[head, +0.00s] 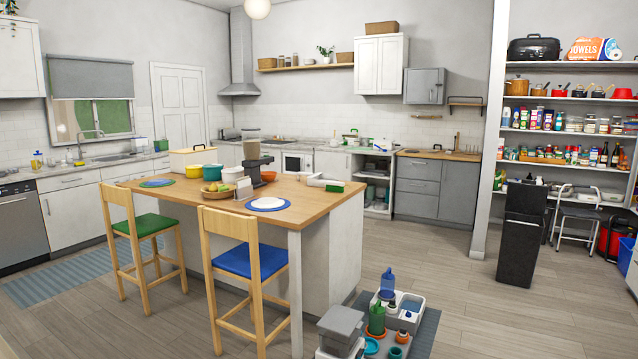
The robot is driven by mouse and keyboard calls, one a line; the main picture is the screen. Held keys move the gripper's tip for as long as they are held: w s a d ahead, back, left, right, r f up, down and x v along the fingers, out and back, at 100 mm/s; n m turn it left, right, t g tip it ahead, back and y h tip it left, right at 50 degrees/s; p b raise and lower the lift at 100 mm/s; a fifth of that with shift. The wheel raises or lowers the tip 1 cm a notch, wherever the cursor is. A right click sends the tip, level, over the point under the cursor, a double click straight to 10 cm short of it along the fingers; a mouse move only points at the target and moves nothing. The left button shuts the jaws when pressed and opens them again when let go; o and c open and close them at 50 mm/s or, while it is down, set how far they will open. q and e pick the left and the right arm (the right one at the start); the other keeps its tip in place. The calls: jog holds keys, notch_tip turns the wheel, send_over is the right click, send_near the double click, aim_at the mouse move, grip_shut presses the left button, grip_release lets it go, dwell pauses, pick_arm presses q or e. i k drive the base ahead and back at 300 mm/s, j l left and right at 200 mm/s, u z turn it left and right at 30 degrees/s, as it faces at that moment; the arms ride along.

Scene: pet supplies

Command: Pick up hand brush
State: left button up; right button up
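No hand brush can be made out for certain at this distance. A small white item with a green part (334,187) lies at the right end of the wooden island top (222,207); it is too small to tell whether it is a brush. Blue and green pet supplies (388,282) stand in and around a light tray on the floor at the lower middle, and several of them are too small to name. Neither of my grippers shows in this view.
Two stools, one with a green seat (146,224) and one with a blue seat (249,257), stand along the island's near side. A dark mat (424,335) lies under the pet supplies. The floor between is clear.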

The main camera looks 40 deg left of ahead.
aim_at(334, 186)
jog(key=i+l+z, duration=0.1)
jog(key=i, duration=0.8)
jog(key=i+l+z, duration=0.1)
jog(key=i, duration=0.75)
jog(key=i+u, duration=0.2)
jog(key=i, duration=0.65)
jog(key=i+u, duration=0.2)
jog(key=i, duration=1.5)
jog(key=i+u, duration=0.1)
jog(key=i, duration=0.7)
jog(key=i+l, duration=0.15)
jog(key=i, duration=0.7)
jog(key=i+l+u, duration=0.1)
jog(key=i, duration=0.7)
jog(key=i+j+u, duration=0.2)
jog(key=i+u, duration=0.25)
jog(key=i, duration=0.15)
jog(key=i+u, duration=0.4)
jog(key=i, duration=0.2)
jog(key=i+l+u, duration=0.3)
jog(key=i+u, duration=0.15)
jog(key=i, duration=0.15)
jog(key=i+j+u, duration=0.15)
jog(key=i+u, duration=0.3)
jog(key=i, duration=0.2)
jog(key=i+u, duration=0.45)
jog(key=i, duration=0.15)
jog(key=i+l+u, duration=0.45)
jog(key=i, duration=0.15)
jog(key=j, duration=0.1)
